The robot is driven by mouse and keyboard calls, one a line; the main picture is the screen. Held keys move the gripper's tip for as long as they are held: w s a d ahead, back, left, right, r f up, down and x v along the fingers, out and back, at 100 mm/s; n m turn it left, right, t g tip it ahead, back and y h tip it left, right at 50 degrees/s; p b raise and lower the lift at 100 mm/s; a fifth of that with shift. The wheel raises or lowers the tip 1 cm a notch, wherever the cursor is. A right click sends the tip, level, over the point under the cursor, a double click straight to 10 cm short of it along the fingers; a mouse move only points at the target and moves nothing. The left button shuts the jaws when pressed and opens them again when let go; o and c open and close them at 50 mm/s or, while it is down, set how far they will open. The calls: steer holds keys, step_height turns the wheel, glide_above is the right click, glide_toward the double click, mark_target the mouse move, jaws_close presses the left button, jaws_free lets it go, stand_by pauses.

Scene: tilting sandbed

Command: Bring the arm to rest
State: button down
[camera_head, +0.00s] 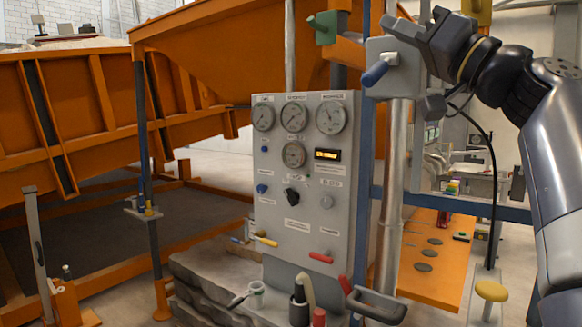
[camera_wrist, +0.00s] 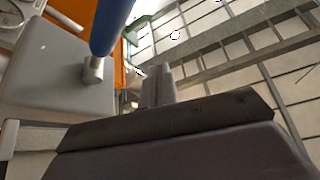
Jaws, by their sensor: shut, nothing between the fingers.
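My arm (camera_head: 552,150) reaches in from the right edge. My gripper (camera_head: 392,26) is at the upper right, pointing left, just above a grey box with a blue lever (camera_head: 375,72). In the wrist view my gripper's fingers (camera_wrist: 157,84) are together with nothing between them. The blue lever also shows in the wrist view (camera_wrist: 112,24), to the left of the fingers and apart from them. I cannot tell from the head view whether the gripper touches the box.
A grey gauge panel (camera_head: 304,170) with dials, knobs and small levers stands at the centre. A green block (camera_head: 324,27) is left of the gripper. Orange sandbed structures (camera_head: 80,130) fill the left. A metal pipe (camera_head: 392,200) and a yellow knob (camera_head: 491,290) stand below the arm.

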steer(key=r+m+h+p, duration=0.1)
steer(key=m+p, duration=0.1)
steer(key=r+m+t+h+p, duration=0.1)
steer(key=m+p, duration=0.1)
steer(key=p, duration=0.1)
steer(key=w+m+h+p, duration=0.1)
steer(key=p, duration=0.1)
steer(key=shift+r+m+t+p, duration=0.35)
steer(key=shift+r+m+t, duration=0.05)
steer(key=shift+h, duration=0.3)
steer(key=shift+a+f+b, duration=0.1)
steer(key=shift+f+b, duration=0.2)
steer(key=shift+b, duration=0.2)
